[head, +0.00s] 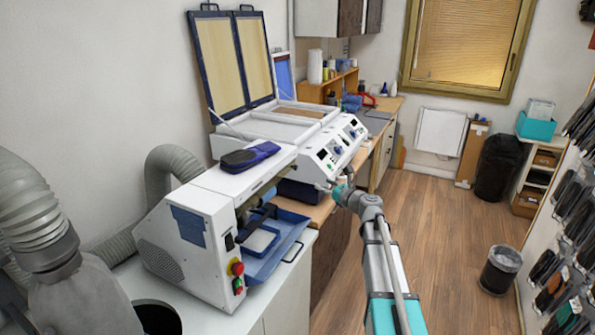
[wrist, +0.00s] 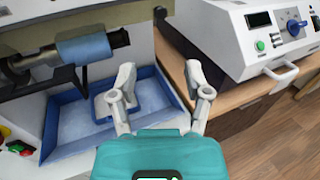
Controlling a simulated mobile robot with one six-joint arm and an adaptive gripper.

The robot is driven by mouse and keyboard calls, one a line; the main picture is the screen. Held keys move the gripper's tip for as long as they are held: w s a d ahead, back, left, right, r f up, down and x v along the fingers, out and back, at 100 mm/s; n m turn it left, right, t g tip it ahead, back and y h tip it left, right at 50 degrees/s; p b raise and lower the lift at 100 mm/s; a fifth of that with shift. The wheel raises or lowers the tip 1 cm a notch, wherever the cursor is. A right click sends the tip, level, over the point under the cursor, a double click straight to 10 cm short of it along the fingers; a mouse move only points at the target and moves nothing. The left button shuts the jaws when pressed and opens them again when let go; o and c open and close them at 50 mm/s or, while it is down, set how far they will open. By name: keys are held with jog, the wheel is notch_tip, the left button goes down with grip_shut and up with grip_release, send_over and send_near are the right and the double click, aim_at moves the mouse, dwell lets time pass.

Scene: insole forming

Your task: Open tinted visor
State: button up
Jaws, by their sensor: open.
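A white grinding machine (head: 185,240) stands on the left counter. On its front is a blue-rimmed, blue-tinted tray-like piece (head: 283,250) with a smaller square blue frame (head: 262,241) inside. I cannot tell for sure which of these is the tinted visor. In the wrist view the blue-rimmed piece (wrist: 70,120) lies behind and left of my fingers, with the square frame (wrist: 103,108) partly behind the left finger. My gripper (wrist: 160,70) is open and empty. In the head view my gripper (head: 340,190) is right of the grinder, near the press's front.
A white press (head: 318,150) with knobs stands behind the grinder, its framed lids (head: 230,60) raised. A dark blue case (head: 248,157) lies on top. A grey hose (head: 175,165) runs at left. Wooden floor (head: 440,230) is clear at right, with a bin (head: 500,268).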

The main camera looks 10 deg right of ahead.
jog(key=shift+w, duration=0.2)
dwell(0.3)
jog(key=x, duration=1.3)
jog(key=shift+w, duration=0.3)
jog(key=shift+a, duration=0.1)
grip_shut()
